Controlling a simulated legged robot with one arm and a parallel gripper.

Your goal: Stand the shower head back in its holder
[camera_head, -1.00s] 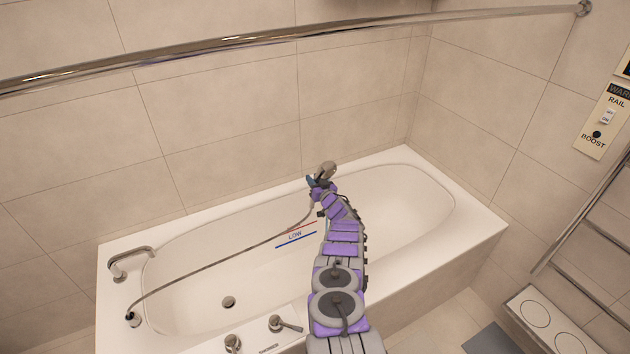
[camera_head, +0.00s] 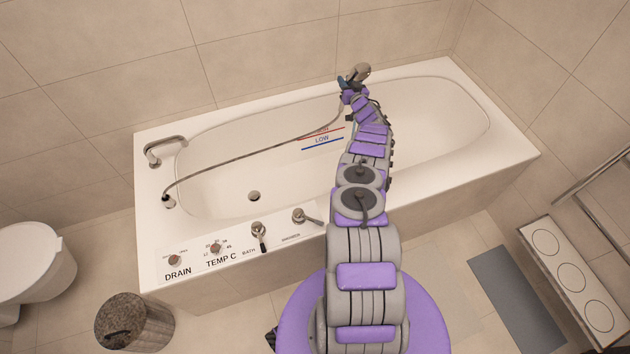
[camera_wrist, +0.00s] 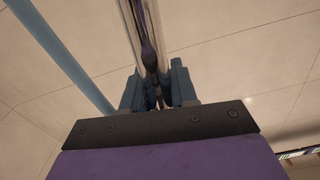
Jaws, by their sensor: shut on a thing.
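The shower head (camera_head: 358,73) is grey metal and is held up over the far side of the bathtub, tilted. My gripper (camera_head: 345,84) is shut on it. In the wrist view, a shiny metal handle (camera_wrist: 143,25) runs up between the two blue fingers of my gripper (camera_wrist: 157,85). The hose (camera_head: 250,151) hangs from the shower head and runs left across the tub. It ends at a small fitting (camera_head: 168,202) with a dark opening on the tub's left rim. I cannot tell for certain whether this fitting is the holder.
The bathtub (camera_head: 148,228) has a curved spout (camera_head: 165,146) on its left rim. Lever taps (camera_head: 259,236) and a drain knob (camera_head: 175,260) sit on the front rim. A toilet (camera_head: 35,260) and a bin (camera_head: 134,322) stand at lower left. A grey mat (camera_head: 515,298) lies at right.

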